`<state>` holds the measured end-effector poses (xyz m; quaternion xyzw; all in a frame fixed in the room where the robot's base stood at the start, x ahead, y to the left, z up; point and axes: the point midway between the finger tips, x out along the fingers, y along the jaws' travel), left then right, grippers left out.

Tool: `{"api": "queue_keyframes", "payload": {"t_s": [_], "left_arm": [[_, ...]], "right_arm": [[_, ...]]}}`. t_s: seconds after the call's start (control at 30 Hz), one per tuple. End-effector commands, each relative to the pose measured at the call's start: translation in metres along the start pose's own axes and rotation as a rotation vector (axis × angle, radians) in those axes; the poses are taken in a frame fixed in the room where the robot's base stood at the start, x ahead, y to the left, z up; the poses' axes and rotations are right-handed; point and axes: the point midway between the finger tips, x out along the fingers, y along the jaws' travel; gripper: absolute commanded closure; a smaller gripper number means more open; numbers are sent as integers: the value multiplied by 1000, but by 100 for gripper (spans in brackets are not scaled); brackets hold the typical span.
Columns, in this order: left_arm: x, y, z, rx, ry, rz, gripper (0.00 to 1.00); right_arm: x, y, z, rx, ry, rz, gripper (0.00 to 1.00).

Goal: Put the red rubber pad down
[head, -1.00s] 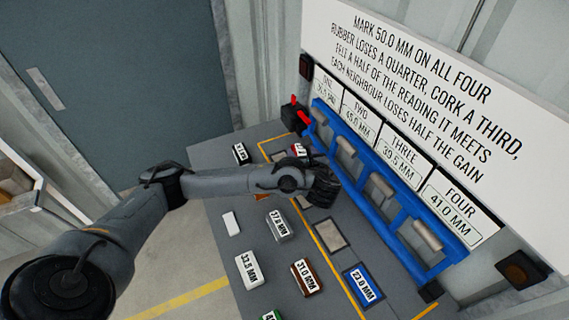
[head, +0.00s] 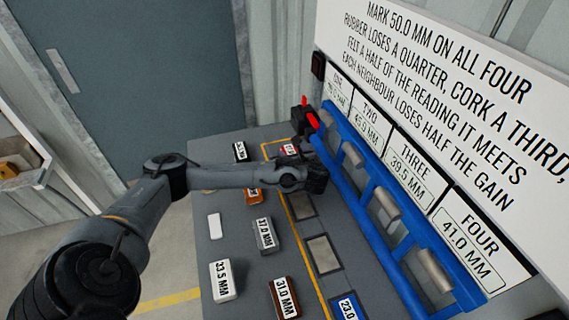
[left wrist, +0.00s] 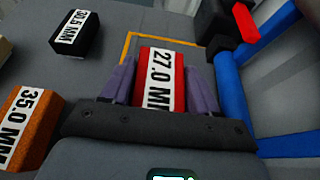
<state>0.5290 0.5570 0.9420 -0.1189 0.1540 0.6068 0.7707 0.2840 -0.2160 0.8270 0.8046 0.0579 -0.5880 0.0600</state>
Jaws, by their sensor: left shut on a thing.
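The red rubber pad, labelled 27.0 MM, shows in the left wrist view (left wrist: 178,82) between my gripper's two purple-grey fingers. It also shows in the head view (head: 289,149) at the far end of the table, inside the corner of the yellow line. My left gripper (left wrist: 162,85) is shut on the pad. In the head view my left gripper's dark body (head: 316,178) is just in front of the pad, and its fingers are hard to make out. The pad's underside is hidden, so I cannot tell whether it touches the table. My right gripper is not in view.
A blue frame with metal rollers (head: 375,195) runs along the right, with a red lever (head: 311,119) at its far end. A black block (head: 240,152), an orange block (head: 253,196) and several other labelled blocks lie left. An empty square (head: 322,254) is nearer.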

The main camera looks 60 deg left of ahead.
Motion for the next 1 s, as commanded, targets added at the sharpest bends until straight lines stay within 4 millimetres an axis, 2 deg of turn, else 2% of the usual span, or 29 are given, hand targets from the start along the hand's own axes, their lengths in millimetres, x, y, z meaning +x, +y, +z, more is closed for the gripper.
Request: {"api": "queue_keyframes", "payload": {"t_s": [0.1, 0.3, 0.47, 0.73, 1.0], "left_arm": [[22, 9, -5, 0, -2, 2, 76], [41, 15, -8, -1, 0, -1, 76], [46, 16, -13, -1, 0, -1, 76], [58, 15, -42, -1, 1, -2, 76], [58, 15, -45, -3, 1, -2, 76]], "right_arm": [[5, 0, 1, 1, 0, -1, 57], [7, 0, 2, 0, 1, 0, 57], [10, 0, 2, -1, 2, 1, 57], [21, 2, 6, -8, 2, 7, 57], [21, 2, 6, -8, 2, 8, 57]]}}
